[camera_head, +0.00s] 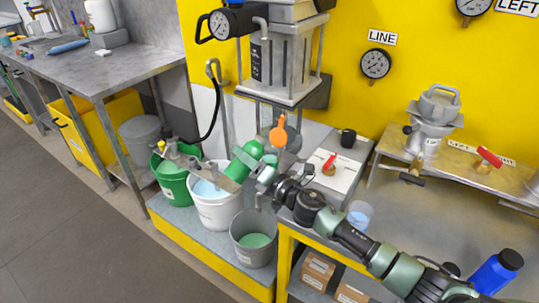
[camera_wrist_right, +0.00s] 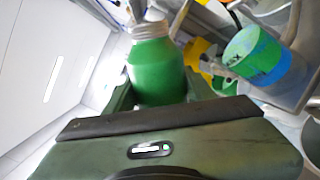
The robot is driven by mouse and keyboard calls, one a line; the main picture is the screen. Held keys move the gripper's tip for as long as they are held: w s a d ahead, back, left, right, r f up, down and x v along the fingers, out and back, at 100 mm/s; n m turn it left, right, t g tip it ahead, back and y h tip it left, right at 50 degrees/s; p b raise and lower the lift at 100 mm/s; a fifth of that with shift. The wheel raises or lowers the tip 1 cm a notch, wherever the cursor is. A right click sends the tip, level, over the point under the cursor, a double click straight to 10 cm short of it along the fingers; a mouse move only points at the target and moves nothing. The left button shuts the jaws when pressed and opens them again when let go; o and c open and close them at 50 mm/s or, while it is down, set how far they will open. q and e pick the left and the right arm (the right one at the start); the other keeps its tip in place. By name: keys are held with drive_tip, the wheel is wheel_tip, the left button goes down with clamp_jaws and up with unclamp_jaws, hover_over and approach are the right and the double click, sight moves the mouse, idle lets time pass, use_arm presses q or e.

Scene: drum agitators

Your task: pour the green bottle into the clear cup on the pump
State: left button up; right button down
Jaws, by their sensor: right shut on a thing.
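The green bottle (camera_head: 246,160) is held tilted by my right gripper (camera_head: 262,172), above the buckets and in front of the pump-like unit with clear walls (camera_head: 287,62). In the right wrist view the bottle (camera_wrist_right: 158,75) shows its green body and pale neck, close beyond the gripper's palm. My right gripper is shut on it. A clear cup with a bluish tint (camera_head: 360,214) stands on the bench beside my right forearm, apart from the bottle. I cannot tell whether another clear cup is on the pump. My left gripper is not in view.
A green bucket (camera_head: 174,190), a white bucket (camera_head: 216,213) and a grey bucket (camera_head: 253,254) stand below the bottle. Wall gauges and red-handled valves are at the back.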

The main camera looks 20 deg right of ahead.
sight(241, 170)
drive_tip(key=shift+d+r+n+p, duration=0.1)
drive_tip(key=shift+r+n+p, duration=0.35)
drive_tip(key=shift+r, duration=0.5)
drive_tip(key=shift+f+n, duration=0.3)
drive_tip(key=shift+n, duration=0.25)
drive_tip(key=f+n+b, duration=0.1)
drive_tip(key=n, duration=0.1)
drive_tip(key=a+f+n+b, duration=0.1)
drive_tip(key=f+n, duration=0.1)
drive_tip(key=shift+s+f+g, duration=0.1)
drive_tip(key=shift+f+g, duration=0.1)
drive_tip(key=shift+g, duration=0.2)
drive_tip(key=shift+a+f+n+b, duration=0.2)
drive_tip(key=shift+f+n+b, duration=0.1)
drive_tip(key=shift+n, duration=0.2)
drive_tip(key=shift+s+a+r+n+p, duration=0.15)
drive_tip(key=shift+a+r+n+p, duration=0.15)
drive_tip(key=shift+n+p, duration=0.4)
drive_tip(key=shift+s+a+f+n, duration=0.15)
drive_tip(key=shift+f+n, duration=0.1)
drive_tip(key=shift+n, duration=0.75)
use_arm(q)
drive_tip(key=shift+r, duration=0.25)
use_arm(e)
drive_tip(key=shift+f, duration=0.15)
drive_tip(key=shift+a, duration=0.1)
